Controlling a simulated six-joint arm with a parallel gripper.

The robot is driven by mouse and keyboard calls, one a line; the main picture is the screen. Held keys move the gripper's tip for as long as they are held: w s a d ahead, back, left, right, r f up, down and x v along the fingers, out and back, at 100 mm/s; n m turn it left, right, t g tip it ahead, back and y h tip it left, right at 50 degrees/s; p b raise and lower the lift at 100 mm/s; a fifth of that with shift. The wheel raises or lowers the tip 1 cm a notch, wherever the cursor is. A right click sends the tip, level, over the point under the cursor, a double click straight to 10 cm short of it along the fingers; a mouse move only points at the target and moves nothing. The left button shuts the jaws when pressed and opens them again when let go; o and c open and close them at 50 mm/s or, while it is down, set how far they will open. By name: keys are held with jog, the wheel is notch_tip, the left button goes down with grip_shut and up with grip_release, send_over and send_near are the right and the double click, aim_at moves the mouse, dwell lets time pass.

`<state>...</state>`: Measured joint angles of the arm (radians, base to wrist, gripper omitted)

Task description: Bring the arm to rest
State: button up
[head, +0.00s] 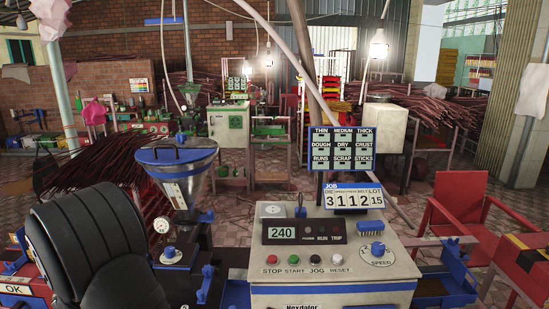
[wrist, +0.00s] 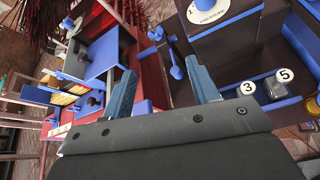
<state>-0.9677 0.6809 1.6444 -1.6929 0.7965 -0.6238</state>
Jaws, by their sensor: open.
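My gripper (wrist: 161,82) shows in the wrist view. Its two blue-grey fingers stand wide apart with nothing between them. The dark gripper body fills the bottom of that view. Beyond the fingers are dark machine parts and a blue lever (wrist: 176,66), apart from the fingers as far as I can tell.
The head view shows a control panel (head: 330,262) reading 240, a blue-rimmed hopper (head: 178,160), a black padded chair-like shape (head: 95,245) and a red chair (head: 462,215).

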jog(key=m, duration=0.5)
jog(key=w+r+m+g, duration=0.1)
jog(key=m, duration=0.4)
jog(key=w+r+m+g+h, duration=0.1)
jog(key=m, duration=0.5)
jog(key=shift+w+d+r, duration=0.15)
jog(key=shift+w+d, duration=0.1)
jog(key=shift+d, duration=0.05)
jog(key=n, duration=0.5)
jog(key=s+f+n+t, duration=0.1)
jog(key=n, duration=0.4)
jog(key=s+f+n+t+y, duration=0.1)
jog(key=n, duration=0.3)
jog(key=shift+s+a+n, duration=0.1)
jog(key=shift+a+n, duration=0.15)
jog(key=shift+n, duration=0.15)
